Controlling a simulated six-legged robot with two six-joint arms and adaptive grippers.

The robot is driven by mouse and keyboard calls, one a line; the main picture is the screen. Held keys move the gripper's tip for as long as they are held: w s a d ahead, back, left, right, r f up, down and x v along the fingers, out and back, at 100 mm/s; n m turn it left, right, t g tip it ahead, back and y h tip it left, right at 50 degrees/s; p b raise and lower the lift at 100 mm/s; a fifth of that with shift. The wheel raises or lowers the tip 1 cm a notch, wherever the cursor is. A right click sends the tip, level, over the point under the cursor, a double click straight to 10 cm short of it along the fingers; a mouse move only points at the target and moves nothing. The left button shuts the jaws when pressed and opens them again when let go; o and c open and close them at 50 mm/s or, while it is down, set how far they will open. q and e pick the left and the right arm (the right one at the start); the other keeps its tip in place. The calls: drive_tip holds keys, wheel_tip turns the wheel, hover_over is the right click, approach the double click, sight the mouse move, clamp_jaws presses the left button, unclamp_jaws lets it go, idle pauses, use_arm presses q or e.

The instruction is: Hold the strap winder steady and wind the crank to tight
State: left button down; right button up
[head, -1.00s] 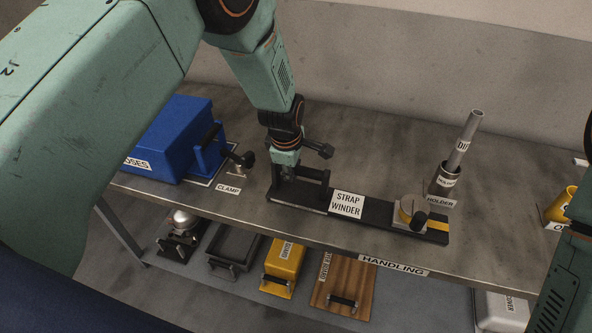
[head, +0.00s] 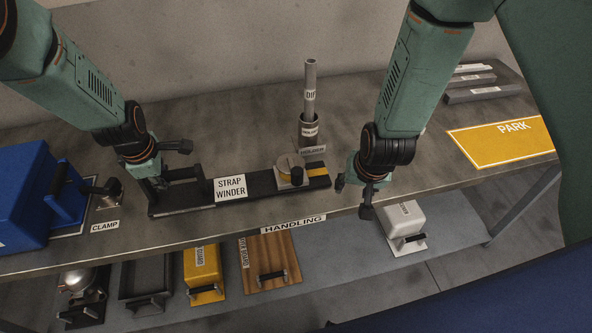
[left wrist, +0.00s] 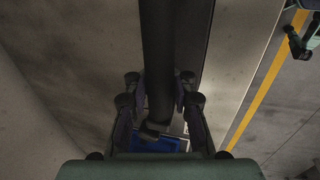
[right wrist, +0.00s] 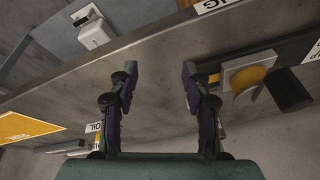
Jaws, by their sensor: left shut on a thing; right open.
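The black strap winder (head: 256,187) lies along the bench's front edge in the head view, with a handle (head: 186,174) at its left end. My left gripper (head: 168,168) is shut on that handle; the left wrist view shows the dark bar (left wrist: 158,60) between the fingers. My right gripper (head: 352,194) is open and empty, right of the winder's end and apart from the crank.
A holder (head: 310,131) with a grey tube stands behind the crank. A blue box (head: 25,190) and a clamp (head: 110,193) are at left. A yellow PARK area (head: 503,141) and grey bars (head: 480,90) are at right. Bins and boards lie on the lower shelf (head: 340,260).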

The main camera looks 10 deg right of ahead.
drive_tip(key=w+r+m, duration=0.2)
drive_tip(key=w+r, duration=0.2)
drive_tip(key=w, duration=0.1)
drive_tip(key=m+g+y, duration=0.5)
drive_tip(key=m, duration=0.4)
approach(298, 170)
drive_tip(key=x, duration=1)
drive_tip(key=shift+a+f, duration=0.1)
drive_tip(key=shift+f, duration=0.15)
drive_tip(key=shift+c, duration=0.4)
clamp_jaws()
